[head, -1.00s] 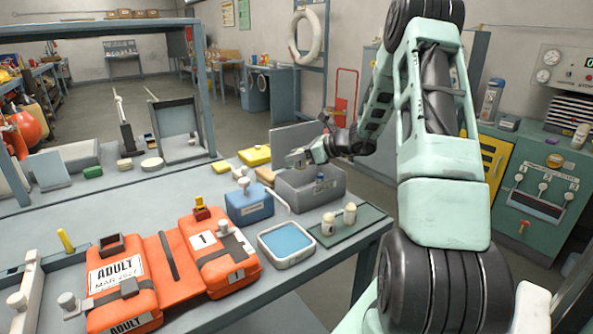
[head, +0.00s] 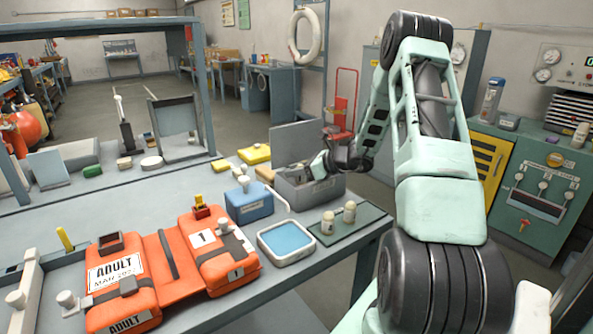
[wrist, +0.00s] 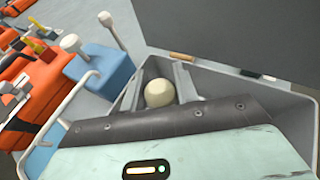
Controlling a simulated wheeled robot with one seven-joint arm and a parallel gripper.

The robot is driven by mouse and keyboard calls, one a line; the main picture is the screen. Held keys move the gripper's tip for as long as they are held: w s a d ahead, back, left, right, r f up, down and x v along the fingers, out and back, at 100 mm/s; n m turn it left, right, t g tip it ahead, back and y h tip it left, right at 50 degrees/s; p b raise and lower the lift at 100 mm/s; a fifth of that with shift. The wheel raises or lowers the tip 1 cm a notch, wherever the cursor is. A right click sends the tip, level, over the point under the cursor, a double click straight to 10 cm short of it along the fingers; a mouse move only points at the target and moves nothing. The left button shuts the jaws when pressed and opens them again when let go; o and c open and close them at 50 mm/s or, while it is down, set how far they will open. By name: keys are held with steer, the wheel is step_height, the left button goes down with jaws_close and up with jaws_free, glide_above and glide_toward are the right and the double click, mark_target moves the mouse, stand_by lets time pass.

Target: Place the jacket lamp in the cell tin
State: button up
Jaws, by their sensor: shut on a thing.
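The grey cell tin (head: 320,193) stands near the right edge of the bench with its lid (head: 297,142) raised behind it. My gripper (head: 318,168) is low at the tin's opening, its fingers partly hidden by the front wall. In the wrist view the tin's inside wall (wrist: 235,86) lies around the fingers. My gripper is shut on a cream, round-topped thing (wrist: 160,93), which looks like the jacket lamp. Its lower part is hidden, so I cannot tell whether it touches the tin's floor.
Two similar cream lamps stand on a green mat (head: 372,223) in front of the tin. A blue box (head: 249,204), a white tray with a blue inside (head: 287,257) and an orange life jacket (head: 165,262) lie to the left. A yellow block (head: 254,153) lies behind.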

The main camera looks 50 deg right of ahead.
steer(key=shift+f, duration=0.25)
steer(key=shift+s, duration=0.1)
steer(key=o, duration=1)
steer(key=shift+f, duration=0.15)
steer(key=shift+r, duration=0.35)
steer(key=v, duration=1.2)
steer(key=shift+r, duration=0.35)
